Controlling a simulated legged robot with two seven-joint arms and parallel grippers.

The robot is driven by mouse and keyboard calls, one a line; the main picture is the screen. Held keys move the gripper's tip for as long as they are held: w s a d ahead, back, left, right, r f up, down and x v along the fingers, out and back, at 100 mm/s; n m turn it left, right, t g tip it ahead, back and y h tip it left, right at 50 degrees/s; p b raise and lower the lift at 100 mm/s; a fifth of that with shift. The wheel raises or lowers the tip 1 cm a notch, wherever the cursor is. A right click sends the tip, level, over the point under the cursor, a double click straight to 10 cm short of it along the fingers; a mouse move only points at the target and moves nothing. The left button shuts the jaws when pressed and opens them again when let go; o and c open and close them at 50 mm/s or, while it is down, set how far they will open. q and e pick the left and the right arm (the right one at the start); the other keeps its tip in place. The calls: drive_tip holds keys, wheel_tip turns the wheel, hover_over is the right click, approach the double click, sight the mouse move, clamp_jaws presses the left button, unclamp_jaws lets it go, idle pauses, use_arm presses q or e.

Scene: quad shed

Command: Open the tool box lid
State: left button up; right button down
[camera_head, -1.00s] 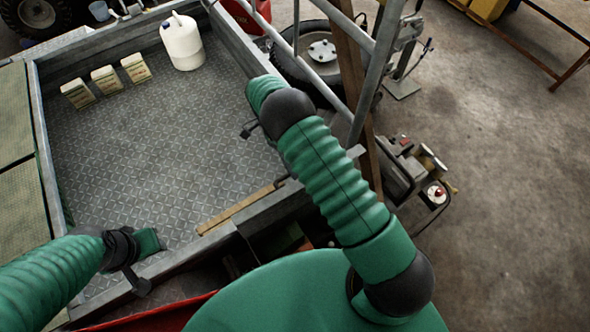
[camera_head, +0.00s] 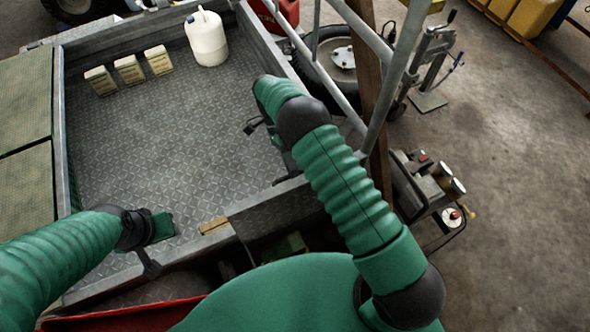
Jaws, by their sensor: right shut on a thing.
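The tool box (camera_head: 290,246) is at the near edge of the grey bed, partly hidden by my green body. Its diamond-plate lid (camera_head: 268,212) is tilted up, and a dark interior with something green shows below it. My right gripper (camera_head: 288,172) is at the lid's upper right edge, shut on it; my own arm hides most of the fingers. My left gripper (camera_head: 160,228) is over the bed's near left part, apart from the lid; its fingers are too unclear to tell open from shut.
A white jug (camera_head: 206,40) and three small boxes (camera_head: 129,70) stand at the far side of the bed. A wood strip (camera_head: 213,225) lies left of the lid. Metal rails (camera_head: 395,75) and a machine (camera_head: 430,190) are at the right. The bed's middle is clear.

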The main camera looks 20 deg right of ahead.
drive_tip(key=c, duration=1.8)
unclamp_jaws()
drive_tip(key=shift+w+f, duration=0.2)
drive_tip(key=shift+w, duration=0.15)
drive_tip(key=o, duration=0.3)
drive_tip(key=shift+w+a+f, duration=0.15)
drive_tip(key=shift+w+f, duration=0.1)
drive_tip(key=shift+w, duration=0.2)
use_arm(q)
drive_tip(key=shift+w+a+f, duration=0.15)
drive_tip(key=shift+w+f, duration=0.05)
drive_tip(key=shift+w, duration=0.25)
use_arm(e)
drive_tip(key=shift+o, duration=0.2)
drive_tip(key=shift+s+r, duration=0.15)
drive_tip(key=shift+s, duration=0.1)
use_arm(q)
drive_tip(key=shift+f+b, duration=0.65)
drive_tip(key=shift+f, duration=0.1)
use_arm(e)
drive_tip(key=v, duration=0.7)
drive_tip(key=shift+w+r, duration=0.15)
